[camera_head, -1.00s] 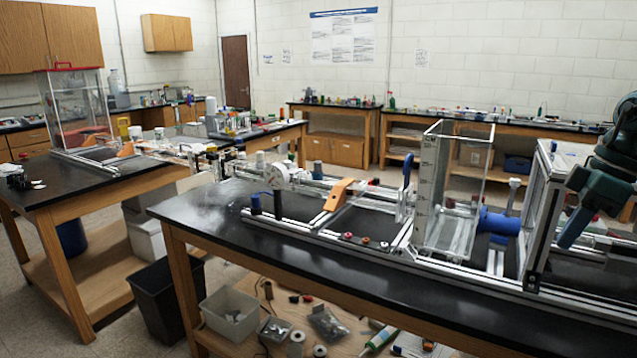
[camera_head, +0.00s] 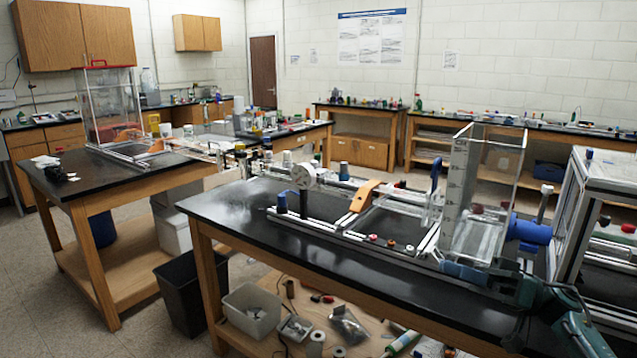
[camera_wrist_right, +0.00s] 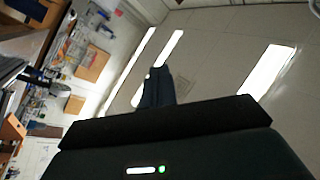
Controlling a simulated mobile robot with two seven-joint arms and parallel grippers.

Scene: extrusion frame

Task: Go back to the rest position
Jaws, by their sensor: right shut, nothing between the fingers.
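My right gripper (camera_head: 450,268) is at the lower right of the head view, at the end of my teal arm. It is in front of the extrusion frame's clear tank and holds nothing. In the right wrist view the dark fingers (camera_wrist_right: 158,88) are together, pointing away with the ceiling lights and wall behind them. My left gripper is in neither view. The aluminium extrusion frame (camera_head: 330,226) lies along the black bench top, with an orange bracket (camera_head: 364,195) and the clear tank (camera_head: 485,185) on it.
The black-topped bench (camera_head: 225,207) runs across the front; its left end is bare. A framed enclosure (camera_head: 590,200) stands at the right. A second bench (camera_head: 90,180) is at the left, with open floor in front. A black bin (camera_head: 185,300) stands beside the near bench.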

